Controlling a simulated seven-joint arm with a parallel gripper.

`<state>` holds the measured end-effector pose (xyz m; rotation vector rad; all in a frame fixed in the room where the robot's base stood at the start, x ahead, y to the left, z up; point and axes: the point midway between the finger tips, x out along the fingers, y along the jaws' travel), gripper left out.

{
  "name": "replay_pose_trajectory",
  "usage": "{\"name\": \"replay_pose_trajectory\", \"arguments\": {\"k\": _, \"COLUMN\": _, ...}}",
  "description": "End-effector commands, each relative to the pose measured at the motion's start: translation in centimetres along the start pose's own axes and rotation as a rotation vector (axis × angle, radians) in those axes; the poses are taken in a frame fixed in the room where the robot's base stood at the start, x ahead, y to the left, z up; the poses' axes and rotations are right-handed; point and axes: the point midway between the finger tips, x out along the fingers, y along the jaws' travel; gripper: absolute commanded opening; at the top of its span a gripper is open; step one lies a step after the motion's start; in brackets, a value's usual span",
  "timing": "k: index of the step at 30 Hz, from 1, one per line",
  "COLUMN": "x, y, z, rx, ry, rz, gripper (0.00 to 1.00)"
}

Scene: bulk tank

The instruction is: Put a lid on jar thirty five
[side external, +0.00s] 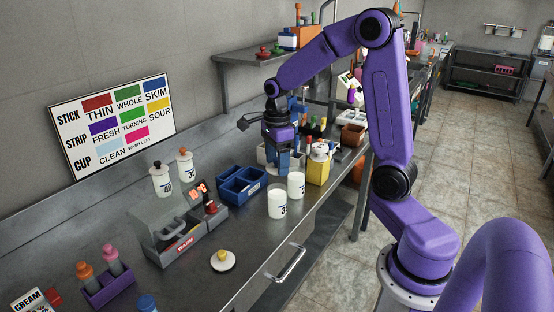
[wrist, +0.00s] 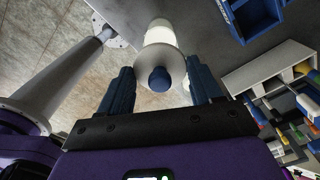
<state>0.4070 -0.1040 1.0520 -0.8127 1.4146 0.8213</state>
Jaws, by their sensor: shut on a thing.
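My gripper (side external: 283,168) points down over the counter, behind two open-looking white jars. In the wrist view my gripper (wrist: 162,88) has its blue fingers on either side of a pale round lid (wrist: 160,64) with a blue knob, and is shut on it. Its exact finger contact is hard to see. A white jar (wrist: 160,35) shows beyond the lid. In the side view the nearer jar (side external: 277,205) and the farther jar (side external: 296,185) have labels starting with 3; the second digits are unclear.
A lid with a yellow knob (side external: 222,261) lies on the counter. Lidded jars 40 (side external: 161,182) and 30 (side external: 186,167) stand by the wall. Blue bins (side external: 240,185), a grey machine (side external: 168,232), a yellow container (side external: 318,167) and a white divided tray (wrist: 268,72) are nearby.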

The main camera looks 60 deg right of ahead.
Motion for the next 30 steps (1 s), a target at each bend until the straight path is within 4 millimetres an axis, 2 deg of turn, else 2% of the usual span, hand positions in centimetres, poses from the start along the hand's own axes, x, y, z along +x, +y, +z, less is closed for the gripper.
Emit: {"name": "replay_pose_trajectory", "arguments": {"k": 30, "x": 5.2, "y": 0.0, "z": 0.0, "rx": -0.001, "ry": 0.001, "rz": 0.001, "gripper": 0.36}}
